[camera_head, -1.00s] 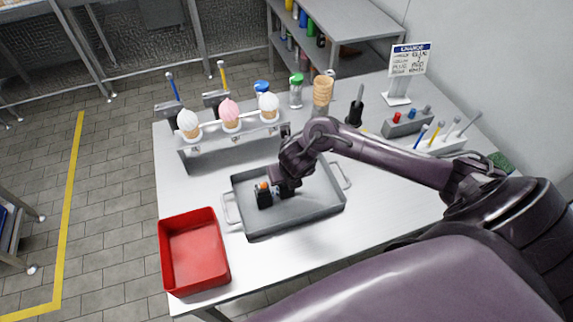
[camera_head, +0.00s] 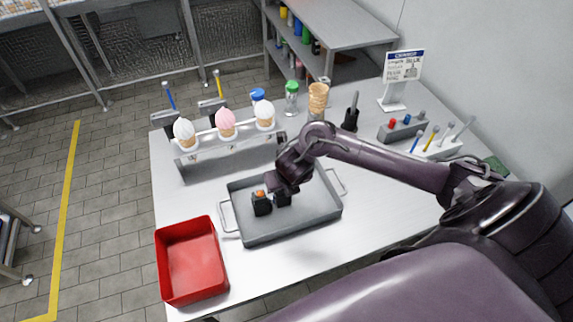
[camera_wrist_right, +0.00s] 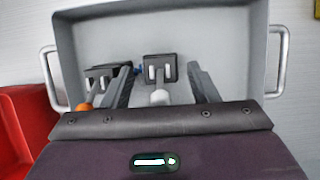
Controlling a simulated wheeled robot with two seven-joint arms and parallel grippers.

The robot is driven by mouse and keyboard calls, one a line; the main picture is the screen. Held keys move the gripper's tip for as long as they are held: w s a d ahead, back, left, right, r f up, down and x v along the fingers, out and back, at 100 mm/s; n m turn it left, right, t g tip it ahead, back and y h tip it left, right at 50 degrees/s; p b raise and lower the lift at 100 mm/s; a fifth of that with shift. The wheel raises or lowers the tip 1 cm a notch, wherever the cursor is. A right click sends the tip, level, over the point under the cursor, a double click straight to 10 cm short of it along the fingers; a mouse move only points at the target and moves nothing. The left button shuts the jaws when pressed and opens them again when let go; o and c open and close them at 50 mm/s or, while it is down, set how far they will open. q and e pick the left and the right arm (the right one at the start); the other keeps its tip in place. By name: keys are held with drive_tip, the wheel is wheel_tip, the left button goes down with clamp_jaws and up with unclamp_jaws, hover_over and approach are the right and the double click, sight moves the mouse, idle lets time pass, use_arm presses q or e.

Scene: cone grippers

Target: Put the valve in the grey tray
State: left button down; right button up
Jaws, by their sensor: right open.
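The grey tray (camera_head: 305,222) lies on the table with two small dark blocks inside. The left block (camera_head: 262,207) has an orange knob on top. The other block (camera_wrist_right: 160,68) has white marks and sits beyond a white rounded piece (camera_wrist_right: 160,97) between my fingers. I cannot tell which of these pieces is the valve. My right gripper (camera_head: 283,192) is low over the tray, its fingers (camera_wrist_right: 162,88) apart on either side of the white piece. Whether they touch it is unclear. The orange-knobbed block also shows left of the fingers in the wrist view (camera_wrist_right: 103,75). My left gripper is not in view.
A red bin (camera_head: 192,262) stands at the front left of the tray. A rack (camera_head: 235,150) with several cones stands behind it. Toward the right back are a sign (camera_head: 403,66) and a tool holder (camera_head: 436,148). The table front right of the tray is clear.

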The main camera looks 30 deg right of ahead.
drive_tip(key=d+p+v, duration=0.1)
drive_tip(key=p+v, duration=0.2)
drive_tip(key=v, duration=0.8)
drive_tip(key=shift+a, duration=0.5)
drive_tip(key=shift+s, duration=0.15)
